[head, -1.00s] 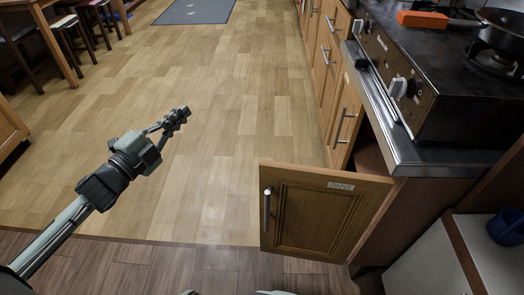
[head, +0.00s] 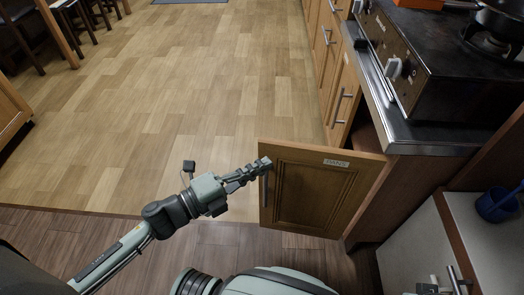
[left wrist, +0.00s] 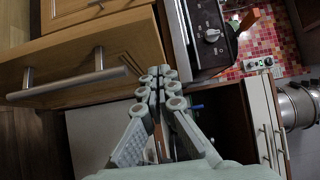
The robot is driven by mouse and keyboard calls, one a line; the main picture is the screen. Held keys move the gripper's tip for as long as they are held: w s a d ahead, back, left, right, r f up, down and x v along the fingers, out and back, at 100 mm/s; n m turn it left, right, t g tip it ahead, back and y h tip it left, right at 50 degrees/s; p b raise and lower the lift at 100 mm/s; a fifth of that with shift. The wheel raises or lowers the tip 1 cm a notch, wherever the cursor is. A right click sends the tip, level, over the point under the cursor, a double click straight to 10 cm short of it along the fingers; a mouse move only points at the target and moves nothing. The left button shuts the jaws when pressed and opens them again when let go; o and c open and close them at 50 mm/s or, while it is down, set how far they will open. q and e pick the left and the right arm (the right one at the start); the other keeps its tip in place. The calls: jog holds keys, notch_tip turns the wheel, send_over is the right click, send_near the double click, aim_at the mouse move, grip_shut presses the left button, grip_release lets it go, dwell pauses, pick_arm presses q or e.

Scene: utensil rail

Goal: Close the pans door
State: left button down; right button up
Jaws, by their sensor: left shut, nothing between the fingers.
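The pans door (head: 325,200) stands open in the head view, a brown wooden panel swung out from the cabinet. It has a pale label (head: 336,163) at its top right. A vertical bar handle (head: 265,190) is near its free left edge. My left gripper (head: 264,163) is shut and empty at the door's upper left corner, by the handle top; I cannot tell if it touches. In the left wrist view, the shut fingers (left wrist: 160,76) lie just right of a wooden panel, apparently the pans door (left wrist: 120,50), and its bar handle (left wrist: 70,85). My right gripper is not clearly seen.
A black stove (head: 450,95) with knobs stands on the steel-edged counter (head: 430,137). Other wooden cabinet fronts (head: 343,100) run away beyond the door. The wooden floor (head: 180,90) left is clear.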

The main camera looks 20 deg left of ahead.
aim_at(276, 146)
pick_arm(q)
jog(key=shift+w+a, duration=0.2)
jog(key=shift+w, duration=0.75)
jog(key=shift+w+a, duration=0.15)
jog(key=shift+w, duration=0.75)
